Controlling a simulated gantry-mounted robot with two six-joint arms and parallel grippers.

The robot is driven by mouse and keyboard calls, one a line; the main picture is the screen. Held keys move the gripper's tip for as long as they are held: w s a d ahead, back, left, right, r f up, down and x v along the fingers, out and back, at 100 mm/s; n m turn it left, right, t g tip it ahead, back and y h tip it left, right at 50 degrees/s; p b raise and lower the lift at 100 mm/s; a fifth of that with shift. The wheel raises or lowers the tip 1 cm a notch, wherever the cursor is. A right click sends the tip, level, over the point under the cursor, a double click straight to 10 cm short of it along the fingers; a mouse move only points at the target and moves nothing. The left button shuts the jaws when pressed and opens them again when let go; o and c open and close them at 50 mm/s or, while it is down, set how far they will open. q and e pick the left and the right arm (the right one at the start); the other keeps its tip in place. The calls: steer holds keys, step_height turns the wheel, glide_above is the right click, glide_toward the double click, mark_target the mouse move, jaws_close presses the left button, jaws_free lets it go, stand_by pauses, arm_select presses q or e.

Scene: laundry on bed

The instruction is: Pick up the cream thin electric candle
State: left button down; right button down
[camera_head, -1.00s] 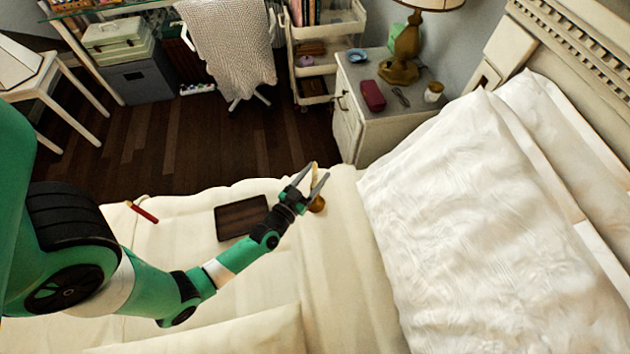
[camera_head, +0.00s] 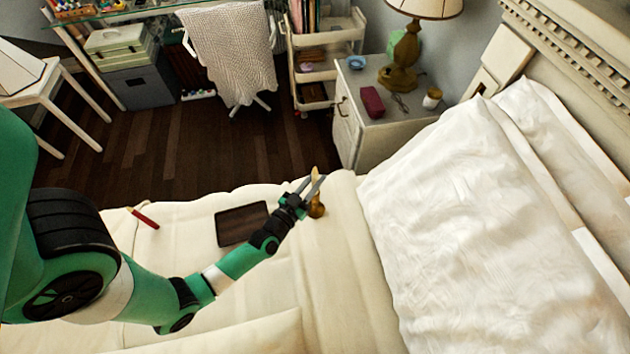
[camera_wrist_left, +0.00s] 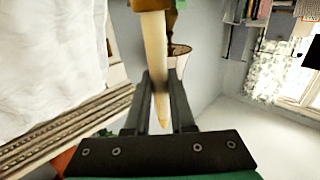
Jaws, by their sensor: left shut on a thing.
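The cream thin candle (camera_head: 315,173) stands upright on the bed at the bed's far side, with a brass-coloured base (camera_head: 317,209) under it. My left gripper (camera_head: 314,184) is shut on the candle above that base. In the left wrist view the candle (camera_wrist_left: 154,48) runs between the two fingers (camera_wrist_left: 160,82), its tapered tip toward the palm and the brass base (camera_wrist_left: 150,4) at the top edge. I cannot tell whether the base still rests on the bed. My right gripper is not in view.
A dark flat tablet-like object (camera_head: 242,224) lies left of the gripper. A red stick-like object (camera_head: 144,218) lies farther left. White pillows (camera_head: 450,200) fill the right side. A nightstand (camera_head: 375,140) with a lamp (camera_head: 404,55) stands beyond the bed.

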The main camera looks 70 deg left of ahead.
arm_select(q)
step_height(320, 180, up, 17)
steer(key=p, duration=1.3)
steer(key=shift+r+p, duration=0.15)
steer(key=shift+p, duration=0.15)
steer(key=shift+a+r, duration=0.1)
